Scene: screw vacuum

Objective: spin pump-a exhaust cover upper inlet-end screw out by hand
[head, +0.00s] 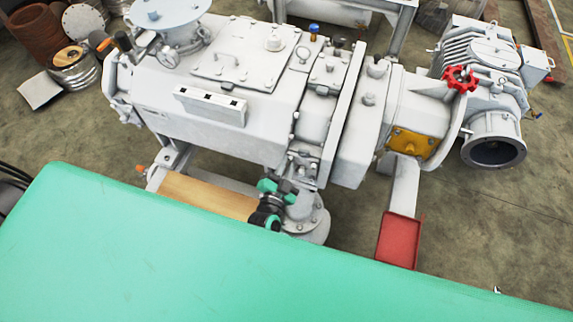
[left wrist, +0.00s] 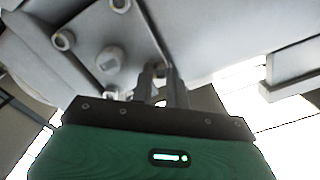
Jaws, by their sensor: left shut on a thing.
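The pump (head: 215,125) is a big light-grey machine body in the head view. My left gripper (head: 284,184), green and black, is against its lower side, near a flanged pipe. In the left wrist view, a grey cover plate (left wrist: 88,45) with bolt heads and a larger plug fills the upper left. The two narrow fingers of my left gripper (left wrist: 163,82) point at the plate's right edge and are shut on the screw there. The fingers mostly hide the screw, so I cannot tell how far out it stands. My right gripper is not in view.
A red tray (head: 398,240) on a grey bracket stands right of the gripper. A wooden board (head: 205,195) lies to its left, below the pump. A red handwheel (head: 460,79) and an open round flange (head: 494,152) are at the right.

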